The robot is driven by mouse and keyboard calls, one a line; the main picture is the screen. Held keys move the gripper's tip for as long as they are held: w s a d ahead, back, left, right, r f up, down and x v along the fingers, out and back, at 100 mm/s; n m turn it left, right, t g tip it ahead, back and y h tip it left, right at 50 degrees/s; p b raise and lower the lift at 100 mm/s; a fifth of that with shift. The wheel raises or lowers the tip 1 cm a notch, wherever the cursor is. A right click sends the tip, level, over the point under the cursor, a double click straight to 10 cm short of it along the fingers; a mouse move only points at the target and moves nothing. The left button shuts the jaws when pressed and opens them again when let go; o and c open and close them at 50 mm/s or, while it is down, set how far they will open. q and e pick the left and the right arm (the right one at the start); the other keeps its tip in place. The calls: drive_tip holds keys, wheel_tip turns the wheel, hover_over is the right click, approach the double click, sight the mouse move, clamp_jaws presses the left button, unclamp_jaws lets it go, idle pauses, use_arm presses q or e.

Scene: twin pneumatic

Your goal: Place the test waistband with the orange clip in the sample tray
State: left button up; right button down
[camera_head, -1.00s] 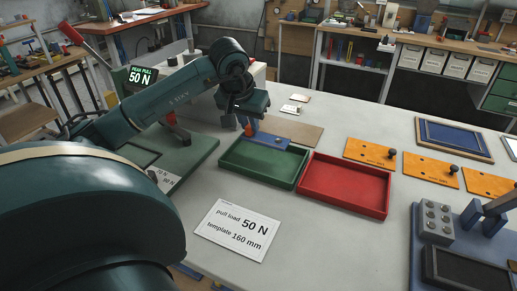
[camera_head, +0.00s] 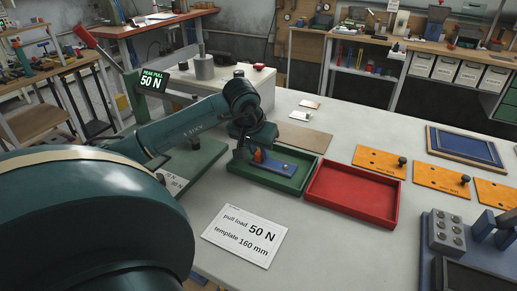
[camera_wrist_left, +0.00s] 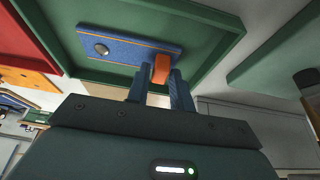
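The test waistband (camera_head: 285,168) is a flat blue strip with a round metal stud at one end and an orange clip (camera_head: 259,155) at the other. It is within the walls of the green tray (camera_head: 291,188); I cannot tell whether it touches the floor. My left gripper (camera_head: 252,158) is over the tray's left end. In the left wrist view, its two fingers (camera_wrist_left: 159,82) close on both sides of the orange clip (camera_wrist_left: 161,68), with the blue strip (camera_wrist_left: 130,47) extending to the left. My right gripper is not in view.
A red tray (camera_head: 352,215) stands right beside the green one. Orange plates (camera_head: 380,161) with black knobs lie further right. A white card (camera_head: 243,237) lies in front. A pull tester display (camera_head: 153,81) reads 50 N at the left. A blue fixture (camera_head: 440,250) is at front right.

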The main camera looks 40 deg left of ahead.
use_arm(q)
drive_tip(key=o, duration=0.3)
drive_tip(key=shift+r, duration=0.1)
drive_tip(key=shift+r+p, duration=0.25)
drive_tip(key=shift+p, duration=0.05)
drive_tip(key=v, duration=1.1)
drive_tip(key=shift+s+r, duration=0.2)
drive_tip(key=shift+r, duration=0.15)
